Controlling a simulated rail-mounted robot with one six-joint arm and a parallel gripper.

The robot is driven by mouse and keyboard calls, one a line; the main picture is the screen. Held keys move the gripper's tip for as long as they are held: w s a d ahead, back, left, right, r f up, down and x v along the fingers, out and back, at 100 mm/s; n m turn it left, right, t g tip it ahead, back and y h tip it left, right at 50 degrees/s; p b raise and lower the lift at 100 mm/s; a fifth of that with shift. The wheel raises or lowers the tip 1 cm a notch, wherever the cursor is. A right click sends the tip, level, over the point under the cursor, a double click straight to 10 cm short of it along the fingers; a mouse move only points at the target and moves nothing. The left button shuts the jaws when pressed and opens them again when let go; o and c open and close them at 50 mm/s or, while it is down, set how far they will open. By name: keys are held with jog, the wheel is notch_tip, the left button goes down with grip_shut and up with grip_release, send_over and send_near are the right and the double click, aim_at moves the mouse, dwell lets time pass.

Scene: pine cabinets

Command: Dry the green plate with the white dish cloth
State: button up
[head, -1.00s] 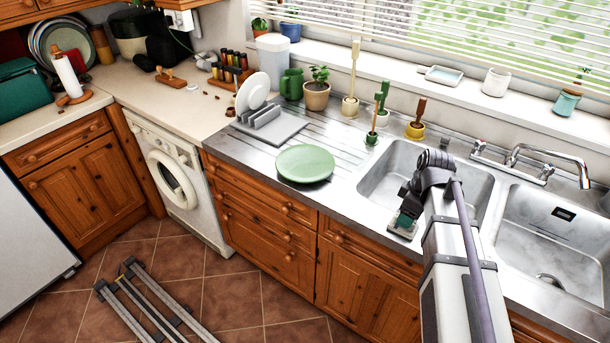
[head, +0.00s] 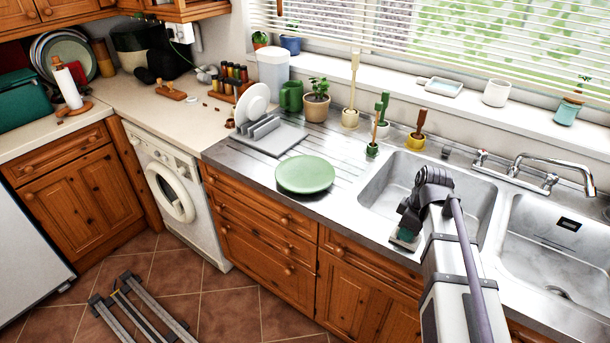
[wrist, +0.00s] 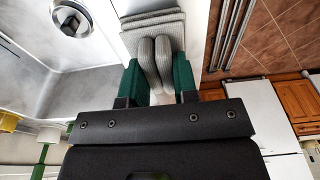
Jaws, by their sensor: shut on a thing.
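The green plate (head: 305,174) lies flat on the steel draining board, left of the sinks. My gripper (head: 406,235) is to the right of the plate and apart from it, low over the counter's front edge by the left sink. In the wrist view, the green fingers of my gripper (wrist: 158,78) are shut on the white dish cloth (wrist: 152,25), which looks light grey and ribbed. The cloth is bunched between the fingers, with a flat folded part beyond them over the steel edge. In the head view my arm mostly hides the cloth.
A grey dish rack (head: 268,133) with white plates stands behind and left of the green plate. A green mug (head: 291,96), a potted plant (head: 316,106) and brushes in holders line the back. The left sink (head: 390,185) lies between plate and tap (head: 540,165).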

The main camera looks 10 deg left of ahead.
grip_shut()
notch_tip(320, 180, up, 6)
jog(key=p, duration=0.6)
